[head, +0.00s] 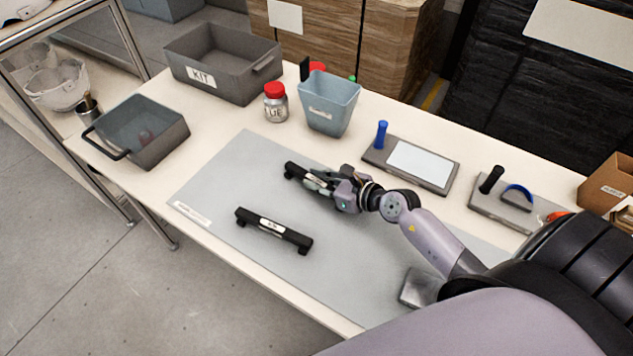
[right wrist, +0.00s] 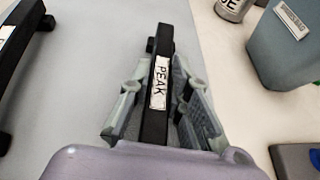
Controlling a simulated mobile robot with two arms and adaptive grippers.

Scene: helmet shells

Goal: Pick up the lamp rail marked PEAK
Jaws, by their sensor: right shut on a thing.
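The black lamp rail marked PEAK (right wrist: 158,85) lies between the two fingers of my right gripper (right wrist: 165,100) in the right wrist view. In the head view the right gripper (head: 320,182) is shut on this rail, and the rail's dark far end (head: 291,170) sticks out past the fingers, at or close above the grey mat (head: 215,172). I cannot tell whether it touches the mat. A second black rail (head: 273,231) with a white label lies on the mat nearer the front edge. It also shows in the right wrist view (right wrist: 12,45). My left gripper is not in view.
A grey KIT bin (head: 222,85), a dark handled basket (head: 165,140), a red-lidded jar (head: 276,103) and a blue-grey bin (head: 329,105) stand behind and left of the mat. A tray with a white panel (head: 420,165) and a plate with a black handle (head: 505,205) lie right.

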